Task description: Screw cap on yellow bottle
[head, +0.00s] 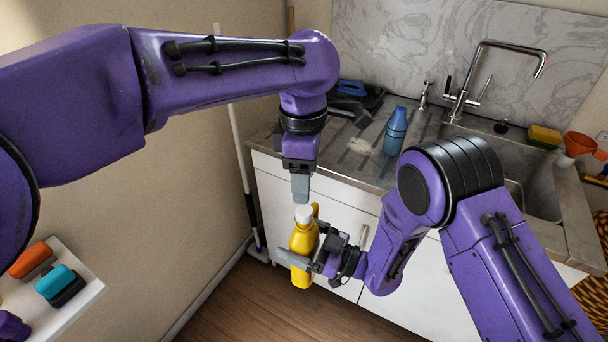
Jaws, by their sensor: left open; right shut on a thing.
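A yellow bottle (303,243) is held nearly upright in the air in front of the white cabinet. A white cap (304,213) sits at the top of the bottle; whether it is screwed tight cannot be seen. My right gripper (299,262) is shut on the bottle's body from the right side. My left gripper (300,188) points down just above the cap, with its fingertips close to it. It is open, though its fingers overlap from this angle and the gap between them is hidden.
A counter with a sink (535,178) lies behind. A blue bottle (395,132), a tap (462,100), a sponge (544,136) and an orange funnel (578,144) stand there. A white shelf (84,291) with small coloured items is at lower left. A pole (236,145) leans by the wall.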

